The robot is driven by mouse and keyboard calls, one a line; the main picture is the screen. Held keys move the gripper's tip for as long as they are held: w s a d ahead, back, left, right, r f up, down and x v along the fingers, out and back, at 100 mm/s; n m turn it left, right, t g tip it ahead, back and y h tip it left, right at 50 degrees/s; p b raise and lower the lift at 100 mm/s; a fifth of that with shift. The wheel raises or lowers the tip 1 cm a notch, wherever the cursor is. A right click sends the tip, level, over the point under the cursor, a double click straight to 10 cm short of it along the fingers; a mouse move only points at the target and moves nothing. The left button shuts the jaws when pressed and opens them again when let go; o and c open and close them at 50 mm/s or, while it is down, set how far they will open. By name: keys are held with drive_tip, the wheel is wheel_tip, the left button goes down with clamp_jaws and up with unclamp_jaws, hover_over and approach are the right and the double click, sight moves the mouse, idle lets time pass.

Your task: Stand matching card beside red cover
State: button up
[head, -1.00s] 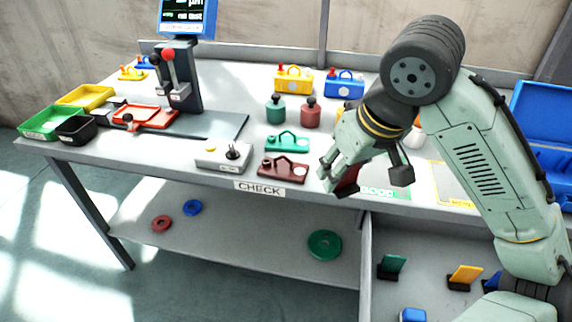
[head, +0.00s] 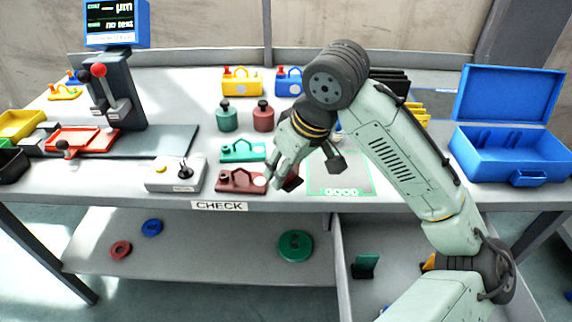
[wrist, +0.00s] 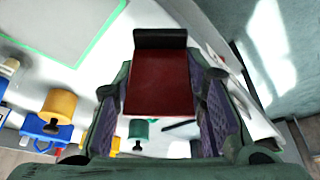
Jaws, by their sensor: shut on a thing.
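My gripper (head: 283,178) is shut on a dark red card (wrist: 157,85) with a black foot (wrist: 160,39). In the wrist view the card lies between both fingers, its foot at the far end. In the head view the card (head: 293,182) is partly hidden by the fingers, near the table's front edge. A dark red cover (head: 232,182) with a handle and a pale round spot lies just left of my gripper. I cannot tell whether the card touches the table.
A green cover (head: 240,151) lies behind the red one. A green-outlined area (head: 345,180) right of my gripper is mostly bare. A grey switch box (head: 174,174) stands left, an open blue case (head: 510,150) right. A green card (head: 365,267) stands on the lower shelf.

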drive_tip(key=w, duration=0.3)
drive_tip(key=shift+w+f, duration=0.15)
drive_tip(key=shift+w, duration=0.25)
drive_tip(key=shift+f+p, duration=0.45)
drive_tip(key=shift+f, duration=1.35)
drive_tip(key=shift+f, duration=0.15)
drive_tip(key=o, duration=1.2)
drive_tip(key=shift+r, duration=0.3)
drive_tip(key=b+v, duration=0.1)
drive_tip(key=v, duration=1)
drive_tip(key=shift+s+d+r, duration=0.1)
drive_tip(key=shift+d+r, duration=0.05)
drive_tip(key=shift+r, duration=0.15)
